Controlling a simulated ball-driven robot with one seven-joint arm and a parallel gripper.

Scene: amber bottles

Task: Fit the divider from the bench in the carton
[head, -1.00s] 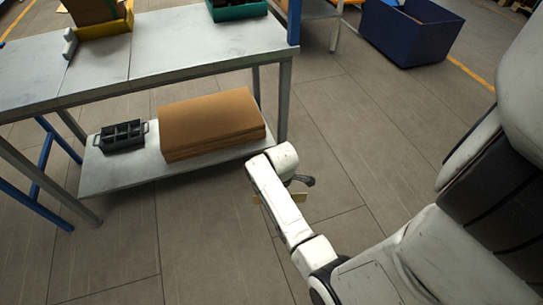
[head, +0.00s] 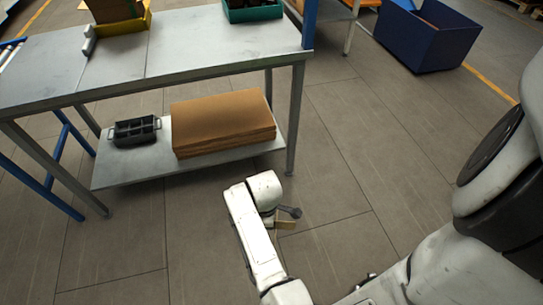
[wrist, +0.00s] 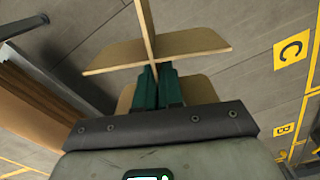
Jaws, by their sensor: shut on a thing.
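The divider (wrist: 190,46) is tan cardboard with crossing panels. In the wrist view it stands at the tips of my gripper (wrist: 157,75), whose dark green fingers are shut on one panel. In the head view only a small tan piece of the divider (head: 286,224) shows beside my wrist; my arm hides the rest. I cannot make out an open carton for certain; a brown cardboard thing (head: 112,9) sits in a yellow tray on the bench.
A brown cardboard stack (head: 222,122) and a black divided caddy (head: 135,131) lie on the bench's lower shelf. A green bin (head: 252,12) is on the bench top. A blue bin (head: 425,38) stands at the back right. The floor between is clear.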

